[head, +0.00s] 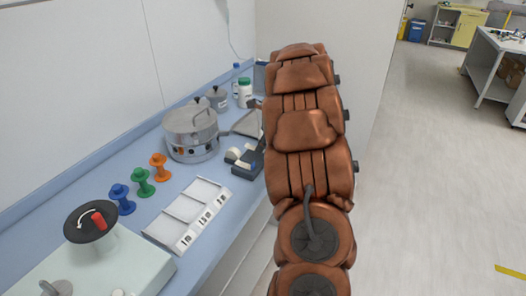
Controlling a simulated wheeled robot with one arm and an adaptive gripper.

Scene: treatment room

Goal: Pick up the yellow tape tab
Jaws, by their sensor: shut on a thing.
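My brown, padded arm rises through the middle of the head view and covers part of the bench's right end. A dark desk-type dispenser (246,168) with a pale roll stands on the bench close to the left of my arm. I cannot make out a yellow tape tab on it. Whatever may be in my gripper is hidden.
A yellow strip (511,271) lies on open floor right.

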